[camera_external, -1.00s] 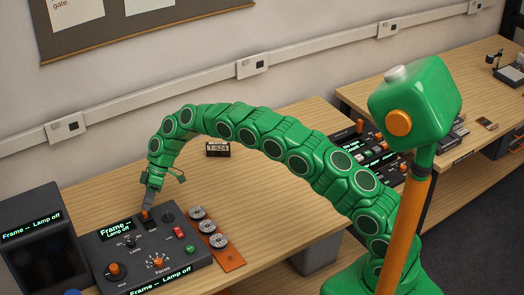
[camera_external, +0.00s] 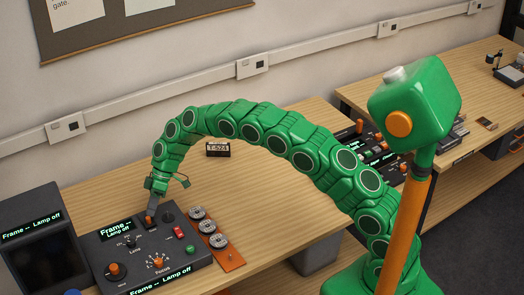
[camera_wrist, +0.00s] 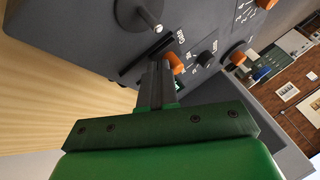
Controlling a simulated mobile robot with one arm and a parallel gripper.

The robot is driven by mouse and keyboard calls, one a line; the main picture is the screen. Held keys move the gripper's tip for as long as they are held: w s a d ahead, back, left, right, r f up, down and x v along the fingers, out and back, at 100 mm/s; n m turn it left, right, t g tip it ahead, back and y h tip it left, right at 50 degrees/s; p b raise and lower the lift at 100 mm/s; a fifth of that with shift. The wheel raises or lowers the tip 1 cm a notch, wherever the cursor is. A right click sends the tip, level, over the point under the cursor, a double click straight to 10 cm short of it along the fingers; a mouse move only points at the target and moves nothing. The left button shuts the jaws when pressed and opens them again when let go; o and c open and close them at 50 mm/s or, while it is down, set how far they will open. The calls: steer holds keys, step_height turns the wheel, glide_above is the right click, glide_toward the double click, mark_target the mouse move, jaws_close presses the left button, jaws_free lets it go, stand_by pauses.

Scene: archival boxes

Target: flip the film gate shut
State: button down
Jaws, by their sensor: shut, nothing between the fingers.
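The film gate is a small dark plate (camera_wrist: 146,62) on the grey console (camera_external: 190,262), with lettering that seems to read "Gate" beside it. An orange-tipped part (camera_external: 149,219) stands at the gate; an orange tip also shows just right of my fingertips in the wrist view (camera_wrist: 175,63). My gripper (camera_external: 151,212) is shut and empty, pointing down at the gate. In the wrist view my fingertips (camera_wrist: 159,65) are at the plate's edge, close beside the orange tip. I cannot tell whether they touch it. The fingers partly hide the gate, so its angle is unclear.
A dark knob (camera_external: 168,217), a red switch (camera_external: 179,232) and the focus dial (camera_external: 158,262) are nearby on the console. Film reels (camera_external: 198,213) lie on an orange strip to its right. A dark monitor (camera_external: 38,235) stands left. The table behind is mostly clear.

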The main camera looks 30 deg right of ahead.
steer(key=shift+w+d, duration=0.35)
steer(key=shift+w, duration=0.25)
steer(key=shift+w+d, duration=0.25)
steer(key=shift+w, duration=0.35)
steer(key=shift+w+d, duration=0.25)
steer(key=shift+w, duration=0.3)
steer(key=v, duration=1)
steer(key=shift+s+r, duration=0.1)
steer(key=shift+r, duration=0.05)
